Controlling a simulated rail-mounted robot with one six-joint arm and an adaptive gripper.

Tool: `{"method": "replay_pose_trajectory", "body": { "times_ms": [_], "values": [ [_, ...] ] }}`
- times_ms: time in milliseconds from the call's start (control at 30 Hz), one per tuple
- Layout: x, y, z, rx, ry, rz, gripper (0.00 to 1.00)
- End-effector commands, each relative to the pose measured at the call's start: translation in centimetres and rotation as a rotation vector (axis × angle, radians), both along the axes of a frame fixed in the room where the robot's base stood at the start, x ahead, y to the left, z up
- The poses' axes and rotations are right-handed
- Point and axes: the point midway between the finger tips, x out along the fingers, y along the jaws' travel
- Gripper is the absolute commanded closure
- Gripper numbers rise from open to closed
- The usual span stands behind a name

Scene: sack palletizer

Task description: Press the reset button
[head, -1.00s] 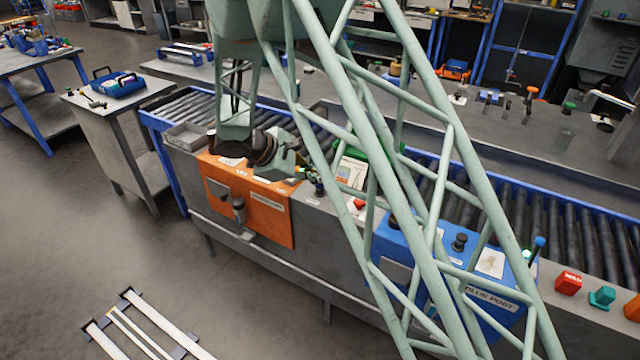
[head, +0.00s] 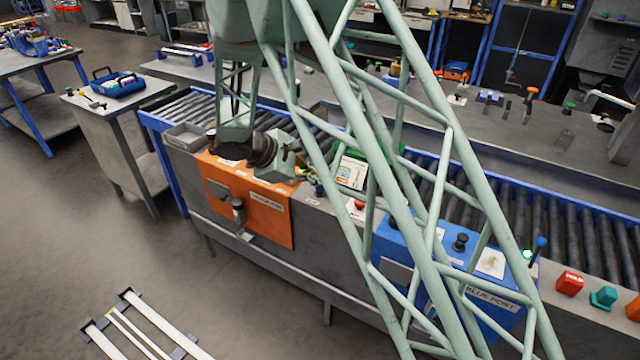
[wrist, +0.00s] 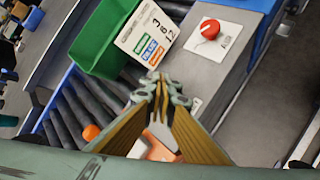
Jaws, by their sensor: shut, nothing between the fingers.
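No label reading "reset" can be made out, so I cannot tell which control is the reset button. A red button (head: 359,204) sits on a white plate on the grey ledge between the orange and blue posts. It also shows at the top of the wrist view (wrist: 210,28), with small lettering on its plate. My gripper (wrist: 160,82) is shut and empty, its fingertips together above the ledge and apart from the red button. In the head view my gripper (head: 304,173) is small, over the right end of the orange post (head: 262,212).
A green bin (wrist: 103,38) with a white printed card (wrist: 150,35) stands beside the ledge. The blue post (head: 395,245) carries a black knob (head: 460,242). Rollers (head: 535,215) run behind. Red (head: 568,283) and teal (head: 602,297) controls sit further right.

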Motion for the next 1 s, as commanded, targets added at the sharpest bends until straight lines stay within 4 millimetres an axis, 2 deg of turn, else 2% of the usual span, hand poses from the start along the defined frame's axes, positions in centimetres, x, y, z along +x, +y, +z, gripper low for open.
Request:
{"method": "replay_pose_trajectory", "body": {
  "times_ms": [333,1000],
  "values": [
    [0.0,0.0,0.1,0.0,0.0,0.0,1.0],
    [0.0,0.0,2.0,0.0,0.0,0.0,1.0]
  ]
}}
